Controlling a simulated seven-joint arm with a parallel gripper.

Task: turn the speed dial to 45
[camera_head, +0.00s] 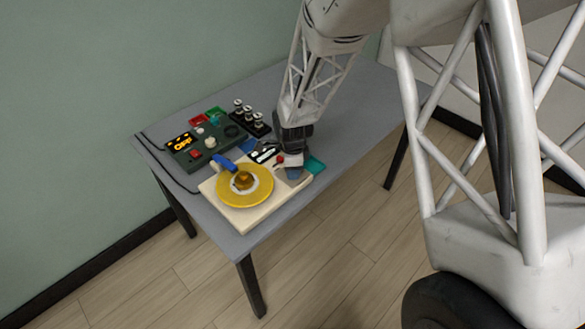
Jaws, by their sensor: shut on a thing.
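A record player with a cream base (252,220) stands at the table's front corner. It carries a yellow disc (232,197) with a gold centre (243,180) and a blue arm-like part (224,162) at its back left. My gripper (293,167) points down at the right end of the player. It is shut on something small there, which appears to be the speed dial. The fingers hide the dial, so its marks and setting cannot be read. A small red part (280,159) shows just left of the fingers.
A dark green panel (226,143) with a lit orange display (181,142) and a pale knob (210,142) stands behind the player. Red (198,120) and green (215,113) trays and a black rack (254,125) are farther back. The table's right part is clear.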

